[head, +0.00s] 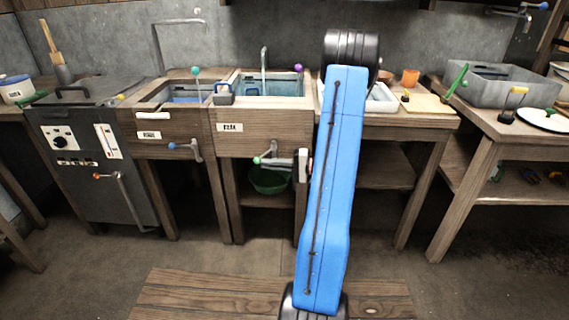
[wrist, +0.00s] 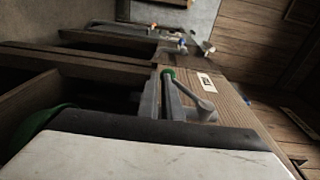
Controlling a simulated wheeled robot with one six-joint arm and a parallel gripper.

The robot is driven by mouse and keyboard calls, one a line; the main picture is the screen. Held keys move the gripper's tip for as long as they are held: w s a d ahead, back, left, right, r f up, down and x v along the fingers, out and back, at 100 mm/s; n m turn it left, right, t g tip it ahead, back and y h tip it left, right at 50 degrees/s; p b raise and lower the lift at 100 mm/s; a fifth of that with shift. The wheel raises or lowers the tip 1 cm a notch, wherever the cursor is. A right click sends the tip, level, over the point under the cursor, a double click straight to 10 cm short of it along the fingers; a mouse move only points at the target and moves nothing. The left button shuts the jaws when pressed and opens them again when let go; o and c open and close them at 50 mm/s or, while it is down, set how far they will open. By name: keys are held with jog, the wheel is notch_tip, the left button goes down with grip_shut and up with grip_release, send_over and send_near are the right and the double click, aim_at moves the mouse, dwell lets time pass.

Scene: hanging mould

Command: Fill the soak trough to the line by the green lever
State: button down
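The trough with a tap (head: 264,142) in the middle of the bench has a wooden front and a label too small to read. Water (head: 275,88) shows inside it; I cannot make out a line. A green-tipped lever (head: 266,156) is on its front, low down; its green knob and grey handle (wrist: 195,100) show large in the wrist view. My gripper (head: 303,162) is just right of this lever in the head view, partly hidden by my blue arm. I cannot see its two fingertips clearly. In the wrist view a pale, dark-edged part fills the bottom; the lever lies beyond it, apart from it.
A blue-tipped lever (head: 185,147) is on the left trough and an orange-tipped one (head: 115,177) on the dark cabinet. A green bowl (head: 270,180) sits below the middle trough. A grey basin (head: 500,88) with another green handle (head: 456,80) is at right. The floor ahead is mostly clear.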

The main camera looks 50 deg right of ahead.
aim_at(258, 158)
jog(key=shift+w+a+r, duration=1.35)
jog(key=shift+w, duration=0.25)
